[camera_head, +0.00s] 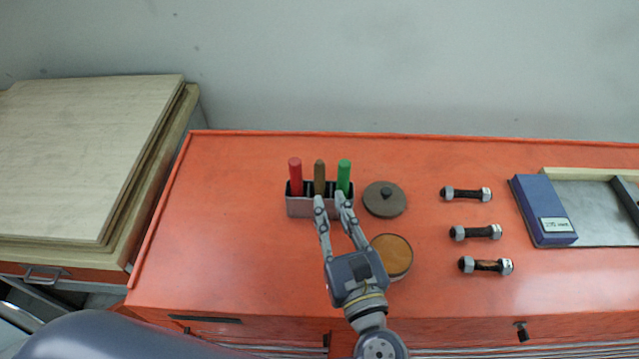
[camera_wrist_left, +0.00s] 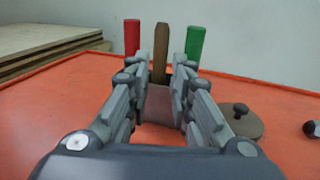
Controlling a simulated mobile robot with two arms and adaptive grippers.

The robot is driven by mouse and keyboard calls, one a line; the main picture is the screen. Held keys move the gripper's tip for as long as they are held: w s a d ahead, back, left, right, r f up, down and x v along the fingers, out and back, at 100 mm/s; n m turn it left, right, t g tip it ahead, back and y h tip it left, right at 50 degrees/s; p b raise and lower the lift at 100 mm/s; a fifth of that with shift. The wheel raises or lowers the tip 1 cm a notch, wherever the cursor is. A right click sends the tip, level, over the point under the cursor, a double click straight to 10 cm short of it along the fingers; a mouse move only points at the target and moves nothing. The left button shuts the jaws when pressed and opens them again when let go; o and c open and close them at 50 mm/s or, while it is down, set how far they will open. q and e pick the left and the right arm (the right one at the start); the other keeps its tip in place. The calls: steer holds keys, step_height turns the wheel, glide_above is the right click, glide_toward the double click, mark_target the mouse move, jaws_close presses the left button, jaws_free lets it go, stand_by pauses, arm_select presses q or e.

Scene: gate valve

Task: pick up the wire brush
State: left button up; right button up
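A small grey metal holder (camera_head: 300,207) stands on the orange bench top. Three handles rise from it: red (camera_head: 295,174), brown (camera_head: 319,174) and green (camera_head: 343,174). The brown one looks wooden and may be the wire brush; whatever is below the handles is hidden in the holder. My left gripper (camera_head: 331,199) is open at the front of the holder. In the left wrist view the brown handle (camera_wrist_left: 161,50) shows between the fingertips, beyond them, with the red handle (camera_wrist_left: 132,37) to the left and the green handle (camera_wrist_left: 195,43) to the right. My right gripper is not in view.
A round grey lid with a knob (camera_head: 385,200) lies right of the holder. An open tin with orange-brown contents (camera_head: 393,256) stands close beside my left gripper. Several bolts with nuts (camera_head: 476,232) and a blue block (camera_head: 544,210) lie farther right. The bench's left part is clear.

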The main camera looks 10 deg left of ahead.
mark_target(321, 183)
arm_select(q)
steer(key=shift+w+a+r, duration=0.1)
steer(key=shift+w+a, duration=0.2)
steer(key=shift+w, duration=0.3)
steer(key=p+x, duration=0.1)
steer(key=x, duration=0.3)
steer(key=shift+w+a+p, duration=0.2)
steer(key=shift+w+p, duration=0.1)
steer(key=shift+s+d, duration=0.1)
jaws_close()
